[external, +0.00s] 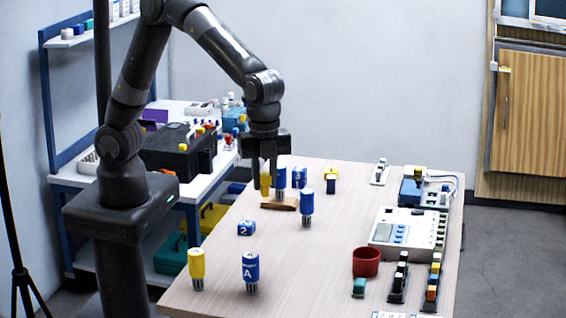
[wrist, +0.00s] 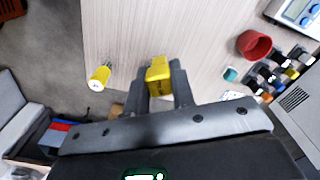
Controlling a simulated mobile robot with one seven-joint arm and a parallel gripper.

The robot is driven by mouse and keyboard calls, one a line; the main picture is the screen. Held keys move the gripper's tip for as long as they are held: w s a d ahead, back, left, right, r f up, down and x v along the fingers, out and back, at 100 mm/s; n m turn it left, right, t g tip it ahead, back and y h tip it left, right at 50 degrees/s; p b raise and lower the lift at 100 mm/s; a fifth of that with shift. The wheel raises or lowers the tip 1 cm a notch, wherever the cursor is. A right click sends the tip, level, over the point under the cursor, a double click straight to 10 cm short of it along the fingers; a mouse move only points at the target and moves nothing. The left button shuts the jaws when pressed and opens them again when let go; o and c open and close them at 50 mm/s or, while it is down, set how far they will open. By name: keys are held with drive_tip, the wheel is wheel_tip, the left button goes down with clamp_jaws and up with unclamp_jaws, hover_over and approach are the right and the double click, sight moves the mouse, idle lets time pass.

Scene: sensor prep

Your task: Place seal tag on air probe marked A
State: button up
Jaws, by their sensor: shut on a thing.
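My gripper (external: 267,178) points down over the far left part of the table in the external view. It is shut on a small yellow piece, which looks like the seal tag (wrist: 158,76), held between both fingers in the wrist view. The air probe marked A (external: 250,268) is a blue-capped cylinder standing upright near the front of the table, well apart from the gripper. I cannot make it out in the wrist view. A yellow-capped probe (external: 197,264) stands to its left and also shows in the wrist view (wrist: 99,78).
Other blue-capped probes stand farther back, one beside the gripper (external: 281,177) and one to its right (external: 306,203). A red cup (external: 366,262), a green block (external: 359,287) and a white device (external: 402,232) occupy the right side.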

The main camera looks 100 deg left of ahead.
drive_tip(key=s+d+r+m, duration=0.3)
drive_tip(key=s+d+m, duration=0.3)
drive_tip(key=s+d, duration=1.4)
hover_over(196, 252)
wheel_tip(196, 252, down, 7)
drive_tip(key=shift+s+f, duration=0.1)
drive_tip(key=shift+a+f, duration=0.1)
drive_tip(key=shift+f, duration=1.9)
drive_tip(key=o, duration=0.9)
drive_tip(key=shift+f, duration=0.1)
